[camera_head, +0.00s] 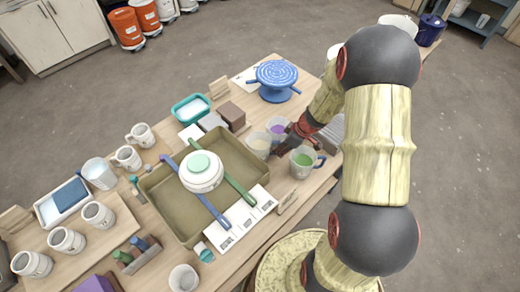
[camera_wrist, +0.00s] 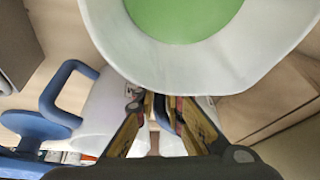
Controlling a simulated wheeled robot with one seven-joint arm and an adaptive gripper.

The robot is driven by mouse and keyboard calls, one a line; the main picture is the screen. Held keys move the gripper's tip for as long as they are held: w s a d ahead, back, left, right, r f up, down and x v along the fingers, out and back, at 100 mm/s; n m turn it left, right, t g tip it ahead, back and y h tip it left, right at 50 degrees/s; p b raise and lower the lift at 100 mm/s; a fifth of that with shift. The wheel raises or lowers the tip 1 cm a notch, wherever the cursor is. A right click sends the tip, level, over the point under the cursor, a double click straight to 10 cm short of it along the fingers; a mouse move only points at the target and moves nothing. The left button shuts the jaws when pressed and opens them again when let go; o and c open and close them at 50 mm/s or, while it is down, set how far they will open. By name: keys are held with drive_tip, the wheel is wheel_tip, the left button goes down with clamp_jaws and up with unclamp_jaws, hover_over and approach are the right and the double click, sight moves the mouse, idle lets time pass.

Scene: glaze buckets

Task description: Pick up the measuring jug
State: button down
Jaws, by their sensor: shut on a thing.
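The measuring jug (camera_head: 304,163) is a clear vessel with green contents and a dark blue handle at its right, near the table's front right edge in the head view. My gripper (camera_head: 285,147) is at its upper left, partly hidden by my arm. In the wrist view the green-filled jug (camera_wrist: 185,15) fills the top, its pale rim close to the camera. My gripper (camera_wrist: 165,105) is shut at the jug's near side, just below the rim. The exact contact is partly hidden. I cannot tell whether the jug is clear of the table.
Clear jugs with purple (camera_head: 277,127) and cream (camera_head: 258,146) contents stand close to my gripper. Several mugs crowd the left side.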

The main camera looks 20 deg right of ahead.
drive_tip(key=shift+r, duration=0.25)
idle(0.7)
drive_tip(key=shift+r+p, duration=1.1)
drive_tip(key=shift+r, duration=3.65)
drive_tip(key=shift+d+r, duration=0.1)
drive_tip(key=shift+r, duration=0.05)
